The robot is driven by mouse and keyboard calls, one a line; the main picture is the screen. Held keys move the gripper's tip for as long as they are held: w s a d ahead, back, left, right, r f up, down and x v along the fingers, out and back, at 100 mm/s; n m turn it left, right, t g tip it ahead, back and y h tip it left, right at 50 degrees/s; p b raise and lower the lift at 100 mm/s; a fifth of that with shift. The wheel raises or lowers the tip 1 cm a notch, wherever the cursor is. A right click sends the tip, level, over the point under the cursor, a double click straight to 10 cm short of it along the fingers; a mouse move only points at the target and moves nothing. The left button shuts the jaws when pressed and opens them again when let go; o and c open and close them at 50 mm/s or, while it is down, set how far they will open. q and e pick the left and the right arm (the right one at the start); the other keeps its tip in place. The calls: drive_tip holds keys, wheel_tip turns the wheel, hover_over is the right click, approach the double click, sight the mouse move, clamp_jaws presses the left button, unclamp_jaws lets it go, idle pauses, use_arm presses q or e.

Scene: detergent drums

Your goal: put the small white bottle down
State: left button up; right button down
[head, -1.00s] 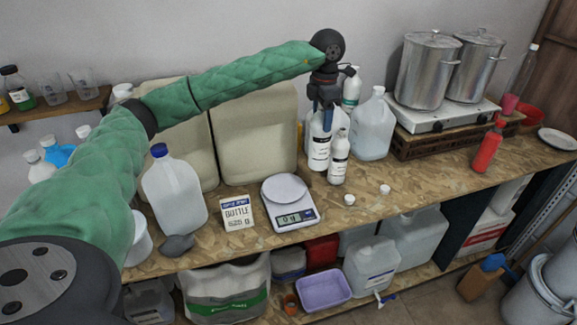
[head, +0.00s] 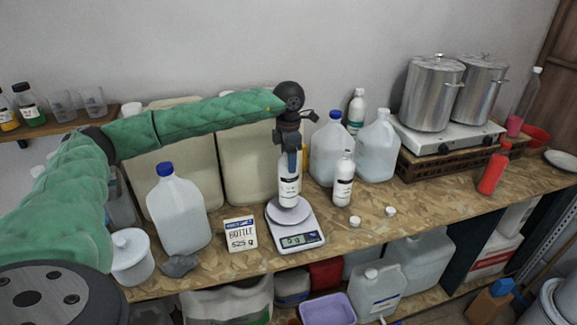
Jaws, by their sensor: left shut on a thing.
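My left gripper (head: 290,158) is shut on a small white bottle (head: 289,188) with a dark-lettered label, gripping it from above at its top. The bottle is upright over the round pan (head: 274,214) of the kitchen scale, its base at the pan; I cannot tell for certain whether it rests there or hangs just above. The scale (head: 309,237) has a lit display with a low reading that looks like 5 g. A sign (head: 240,236) reading "BOTTLE 525 g" stands left of the scale. My right gripper is not in view.
Another white bottle (head: 343,180) stands right of the scale, with two small white caps (head: 390,211) near it. Large translucent jugs (head: 178,210) stand left and behind. A grey lump (head: 179,265) lies front left. The bench (head: 430,200) is fairly clear at the right.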

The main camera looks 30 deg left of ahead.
use_arm(q)
wheel_tip(320, 180, down, 3)
drive_tip(key=shift+r, duration=0.15)
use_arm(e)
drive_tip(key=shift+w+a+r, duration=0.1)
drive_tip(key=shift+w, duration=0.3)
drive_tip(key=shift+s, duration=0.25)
use_arm(q)
drive_tip(key=o, duration=1.7)
drive_tip(key=shift+c, duration=0.2)
drive_tip(key=shift+o, duration=0.2)
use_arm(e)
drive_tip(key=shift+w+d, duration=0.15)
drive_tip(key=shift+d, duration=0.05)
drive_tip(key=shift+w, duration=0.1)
